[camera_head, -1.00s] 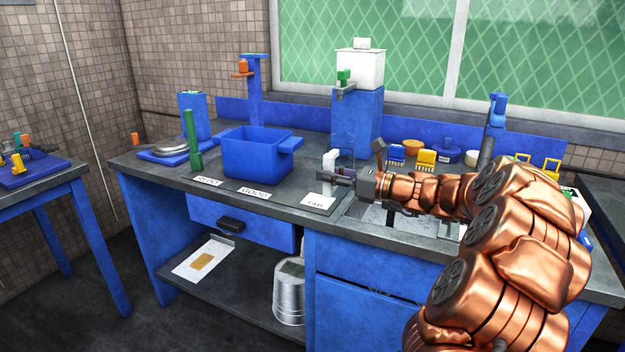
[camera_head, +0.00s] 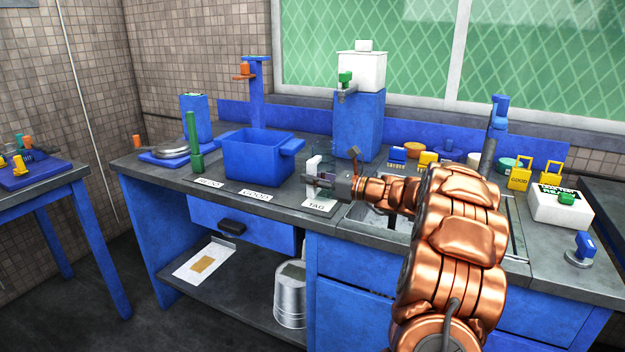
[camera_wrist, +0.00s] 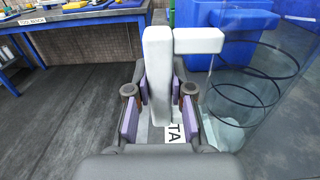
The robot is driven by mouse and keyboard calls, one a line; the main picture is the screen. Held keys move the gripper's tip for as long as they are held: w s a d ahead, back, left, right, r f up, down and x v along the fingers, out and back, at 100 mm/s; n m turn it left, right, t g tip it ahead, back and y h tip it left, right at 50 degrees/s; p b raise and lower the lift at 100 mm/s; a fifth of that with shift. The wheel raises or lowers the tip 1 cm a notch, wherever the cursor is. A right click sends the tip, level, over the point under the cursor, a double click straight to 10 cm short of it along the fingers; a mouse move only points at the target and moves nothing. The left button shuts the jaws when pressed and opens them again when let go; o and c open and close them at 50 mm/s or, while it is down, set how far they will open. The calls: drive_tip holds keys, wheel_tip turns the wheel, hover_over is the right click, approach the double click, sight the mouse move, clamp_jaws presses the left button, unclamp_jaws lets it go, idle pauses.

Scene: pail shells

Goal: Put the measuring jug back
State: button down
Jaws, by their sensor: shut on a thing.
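The measuring jug (camera_wrist: 262,90) is a clear cylinder with dark rings and a white handle, on the right of the wrist view. My gripper (camera_wrist: 157,105) is shut on the jug's white handle, with a purple-padded finger on either side. In the head view my gripper (camera_head: 322,184) holds the jug (camera_head: 322,152) near the counter's front edge, behind the TAG card (camera_head: 318,205). The jug looks about upright. I cannot tell whether its base touches the counter.
A blue bin (camera_head: 255,160) stands left of the jug, with GOOD card (camera_head: 256,195) before it. A blue pedestal (camera_head: 358,125) with a white tapped tank (camera_head: 362,72) stands behind. A sink (camera_head: 385,217) lies right, under my arm. A metal bucket (camera_head: 290,295) is on the lower shelf.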

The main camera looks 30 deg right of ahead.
idle(0.3)
drive_tip(key=c, duration=1)
unclamp_jaws()
drive_tip(key=shift+c, duration=0.2)
drive_tip(key=shift+s+d, duration=0.15)
drive_tip(key=v, duration=1.1)
drive_tip(key=shift+s+d+p, duration=0.15)
drive_tip(key=shift+s+p, duration=0.15)
